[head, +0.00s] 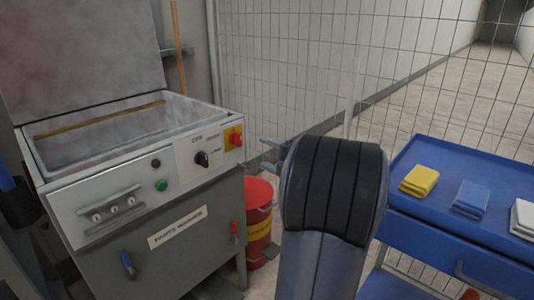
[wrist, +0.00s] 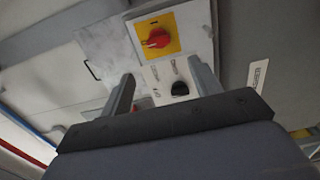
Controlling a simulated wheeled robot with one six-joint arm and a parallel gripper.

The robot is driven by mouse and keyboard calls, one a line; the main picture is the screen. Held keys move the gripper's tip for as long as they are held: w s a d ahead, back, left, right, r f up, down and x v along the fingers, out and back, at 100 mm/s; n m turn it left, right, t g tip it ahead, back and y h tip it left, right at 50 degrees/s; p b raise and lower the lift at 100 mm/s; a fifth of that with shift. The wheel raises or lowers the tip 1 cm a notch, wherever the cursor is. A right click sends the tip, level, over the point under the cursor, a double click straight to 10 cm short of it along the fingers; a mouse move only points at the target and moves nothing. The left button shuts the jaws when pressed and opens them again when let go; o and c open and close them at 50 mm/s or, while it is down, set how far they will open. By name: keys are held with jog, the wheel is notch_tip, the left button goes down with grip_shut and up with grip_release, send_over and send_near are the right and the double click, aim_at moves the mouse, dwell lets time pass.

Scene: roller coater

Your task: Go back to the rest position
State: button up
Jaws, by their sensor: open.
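My gripper (head: 264,153) shows in the middle of the head view, partly hidden behind my own dark arm link. Its fingers point left toward the machine's control panel (head: 208,152). In the wrist view my gripper (wrist: 161,72) has its two grey fingers well apart, with nothing between them. Beyond them are the red rotary switch (wrist: 157,38) on its yellow plate and the black knob (wrist: 180,88). The fingers look apart from the switch, though the exact gap is hard to judge. The red switch (head: 235,138) also shows in the head view, at the panel's right end.
The grey machine (head: 165,245) stands at left with its lid (head: 80,50) raised. A red bucket (head: 258,190) stands beside it. A blue cart (head: 440,220) at right carries folded yellow, blue and white cloths. A wire mesh fence (head: 300,60) closes the back.

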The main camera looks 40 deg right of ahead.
aim_at(239, 142)
jog(key=w, duration=0.3)
jog(key=w+b, duration=0.1)
jog(key=w, duration=0.2)
jog(key=w+b, duration=0.1)
jog(key=w, duration=0.2)
jog(key=shift+w+a, duration=0.35)
jog(key=shift+a, duration=0.05)
jog(key=shift+w, duration=0.6)
jog(key=shift+s, duration=0.1)
